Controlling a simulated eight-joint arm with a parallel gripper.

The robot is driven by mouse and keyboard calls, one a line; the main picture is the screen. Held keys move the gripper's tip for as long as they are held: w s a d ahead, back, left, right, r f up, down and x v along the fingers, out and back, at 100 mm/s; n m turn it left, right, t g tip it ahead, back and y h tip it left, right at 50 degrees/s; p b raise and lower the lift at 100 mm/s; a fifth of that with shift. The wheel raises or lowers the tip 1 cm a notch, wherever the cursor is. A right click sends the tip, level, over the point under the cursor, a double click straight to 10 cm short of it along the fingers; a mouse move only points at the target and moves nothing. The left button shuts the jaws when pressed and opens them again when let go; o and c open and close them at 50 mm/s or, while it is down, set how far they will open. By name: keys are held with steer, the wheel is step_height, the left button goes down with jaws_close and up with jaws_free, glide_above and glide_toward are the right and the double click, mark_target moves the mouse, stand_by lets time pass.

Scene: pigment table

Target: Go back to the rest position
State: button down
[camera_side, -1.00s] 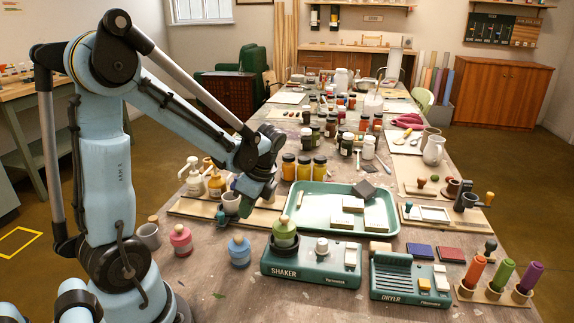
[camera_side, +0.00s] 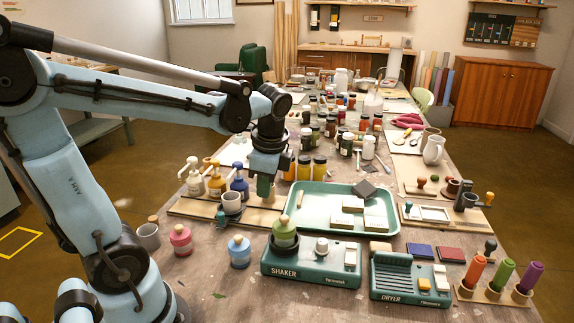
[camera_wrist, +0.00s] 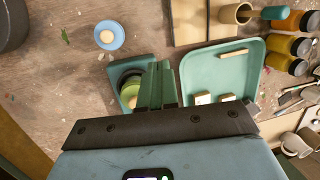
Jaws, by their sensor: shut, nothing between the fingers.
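My gripper (camera_side: 264,196) is shut and empty, its green fingers together and pointing down. In the side view it hangs near the left end of the green tray (camera_side: 300,236), to the right of the pump bottles. It also shows in the wrist view (camera_wrist: 158,68), where the closed fingers cover part of the shaker (camera_wrist: 152,62). A grey cup (camera_side: 231,203) stands on the board by the pumps, left of the fingers and apart from them.
Three pump bottles (camera_side: 217,180) stand on a wooden board. Yellow-filled jars (camera_side: 304,168) stand just behind my gripper. The shaker (camera_side: 310,268) with a green-lidded jar and the dryer (camera_side: 408,280) are in front. Pink (camera_side: 180,240) and blue (camera_side: 239,251) jars stand at front left.

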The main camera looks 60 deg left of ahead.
steer(key=d+n+t, duration=0.2)
steer(key=d, duration=0.1)
steer(key=d+n+t+h, duration=0.1)
steer(key=d+n+t, duration=0.1)
steer(key=d, duration=0.1)
steer(key=d+n+t+h, duration=0.1)
steer(key=d+n+t, duration=0.1)
steer(key=d+n, duration=0.1)
steer(key=shift+s+f, duration=0.15)
steer(key=shift+f, duration=0.1)
steer(key=shift+d+n+t+h, duration=0.4)
steer(key=shift+d+n+t, duration=0.2)
steer(key=shift+n, duration=0.1)
